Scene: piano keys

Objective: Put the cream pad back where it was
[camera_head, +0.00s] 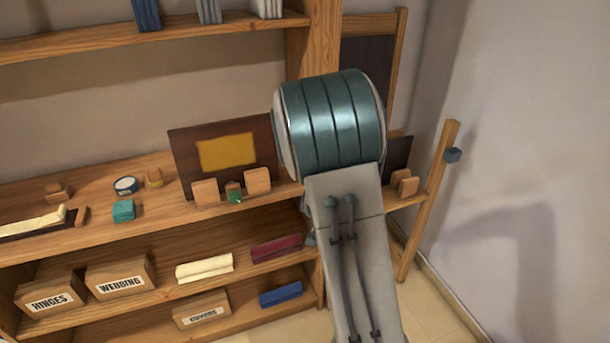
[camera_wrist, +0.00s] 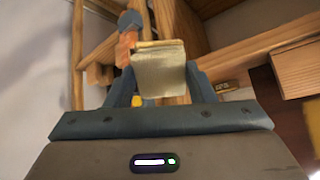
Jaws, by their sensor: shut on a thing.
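My gripper (camera_wrist: 160,85) is shut on the cream pad (camera_wrist: 160,75), a pale block held between its blue fingers in the wrist view. Wooden posts and rails stand behind the pad there; I cannot tell whether it touches any of them. In the head view my arm hides the gripper and the pad. The place the pad came from cannot be told from these frames.
The wooden shelf (camera_head: 85,232) holds a dark board with a yellow panel (camera_head: 227,152), a teal block (camera_head: 123,210) and small wooden blocks. Below are labelled boxes (camera_head: 120,277), a cream bundle (camera_head: 204,267) and a maroon one (camera_head: 276,249). A wooden post (camera_head: 428,200) stands at right.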

